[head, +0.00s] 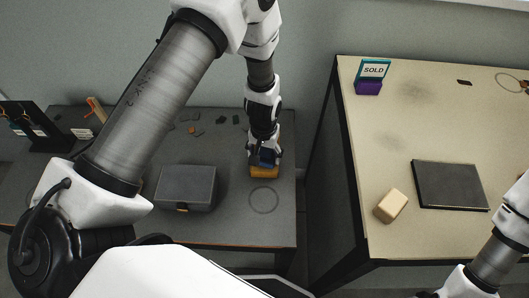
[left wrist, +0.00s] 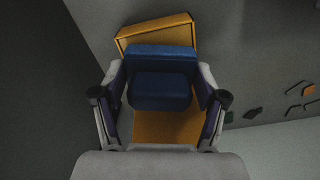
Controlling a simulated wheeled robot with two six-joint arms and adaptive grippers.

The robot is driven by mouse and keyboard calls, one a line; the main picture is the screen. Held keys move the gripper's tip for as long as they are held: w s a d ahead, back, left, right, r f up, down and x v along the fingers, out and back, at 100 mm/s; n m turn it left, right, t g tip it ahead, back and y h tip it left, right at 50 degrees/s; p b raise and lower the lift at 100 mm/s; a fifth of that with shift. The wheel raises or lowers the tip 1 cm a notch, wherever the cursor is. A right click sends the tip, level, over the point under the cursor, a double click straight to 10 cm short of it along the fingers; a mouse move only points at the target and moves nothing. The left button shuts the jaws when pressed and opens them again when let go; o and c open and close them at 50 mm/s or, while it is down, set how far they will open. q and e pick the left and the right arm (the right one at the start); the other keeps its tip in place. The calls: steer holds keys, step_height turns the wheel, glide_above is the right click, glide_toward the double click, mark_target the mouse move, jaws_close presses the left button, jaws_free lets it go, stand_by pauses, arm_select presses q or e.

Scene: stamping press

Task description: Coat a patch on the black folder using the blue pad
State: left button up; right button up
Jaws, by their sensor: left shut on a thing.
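My left gripper (head: 265,152) is over the dark table on the left in the head view. It is shut on the blue pad (head: 267,158). In the left wrist view the blue pad (left wrist: 160,88) sits between the two fingers of my left gripper (left wrist: 163,105). The pad is at an orange tray or box (head: 264,172), which shows around it in the left wrist view (left wrist: 168,127); I cannot tell whether they touch. The black folder (head: 450,184) lies flat on the beige table at right. My right gripper is not in view; only part of that arm shows.
A grey case (head: 186,187) stands on the dark table (head: 225,230), near a drawn ring (head: 264,199). A cream block (head: 391,206) lies beside the folder on the beige table (head: 400,135). A SOLD sign (head: 373,70) stands at its back. A gap separates the tables.

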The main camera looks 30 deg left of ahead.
mark_target(264, 149)
arm_select(q)
steer(key=shift+f, duration=0.45)
stand_by(0.9)
stand_by(1.1)
step_height(264, 149, up, 7)
steer(key=p, duration=0.6)
stand_by(0.4)
